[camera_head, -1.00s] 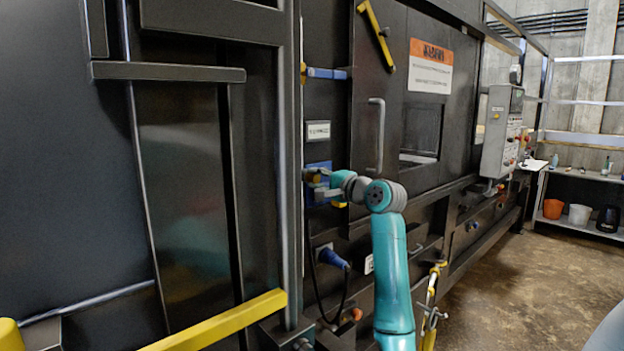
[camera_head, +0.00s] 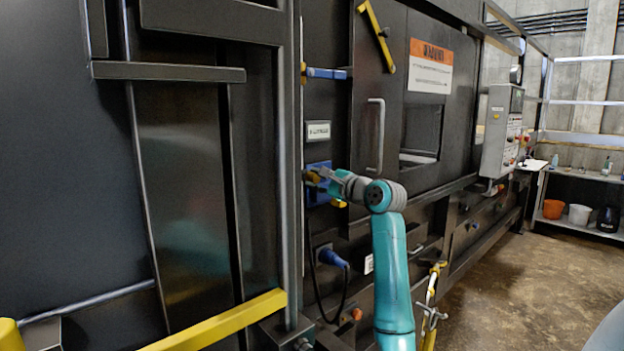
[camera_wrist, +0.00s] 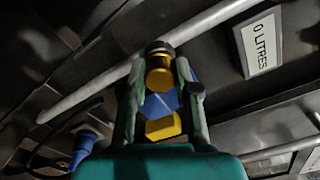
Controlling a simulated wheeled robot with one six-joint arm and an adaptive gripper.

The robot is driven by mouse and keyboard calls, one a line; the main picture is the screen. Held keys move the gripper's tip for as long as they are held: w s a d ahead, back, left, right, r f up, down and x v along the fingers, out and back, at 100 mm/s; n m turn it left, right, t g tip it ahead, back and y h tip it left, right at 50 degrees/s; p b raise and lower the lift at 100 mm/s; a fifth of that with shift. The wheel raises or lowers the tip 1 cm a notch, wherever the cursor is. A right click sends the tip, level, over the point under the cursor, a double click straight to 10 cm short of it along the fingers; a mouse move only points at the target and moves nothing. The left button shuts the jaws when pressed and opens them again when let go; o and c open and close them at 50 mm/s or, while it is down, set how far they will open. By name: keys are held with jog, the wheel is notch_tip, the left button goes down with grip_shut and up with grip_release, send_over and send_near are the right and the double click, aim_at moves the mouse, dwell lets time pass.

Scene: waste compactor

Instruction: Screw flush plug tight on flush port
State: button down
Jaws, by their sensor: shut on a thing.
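My gripper (camera_head: 318,177) is at the blue plate (camera_head: 320,196) on the dark machine wall. In the wrist view, its two fingers (camera_wrist: 160,72) stand on either side of a round brass-coloured piece with a dark end (camera_wrist: 159,66), which I take to be the flush plug. The gripper is shut on it. The plug lies in front of a grey pipe in that view. The flush port and any thread contact are hidden, so I cannot tell how the plug sits. A yellow block (camera_wrist: 163,127) shows between the fingers, nearer the palm.
A vertical grey pipe (camera_head: 298,120) runs just left of the gripper. A "0 LITRES" label (camera_head: 318,131) is above the plate. A blue connector with a cable (camera_head: 333,258) is below. A door handle (camera_head: 376,135) is to the right. The floor at right is clear.

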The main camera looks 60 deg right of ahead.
jog(key=m, duration=0.3)
jog(key=shift+m, duration=0.3)
jog(key=shift+m, duration=0.3)
jog(key=m, duration=0.4)
jog(key=shift+m, duration=0.3)
jog(key=c, duration=0.8)
grip_release()
jog(key=shift+c, duration=0.3)
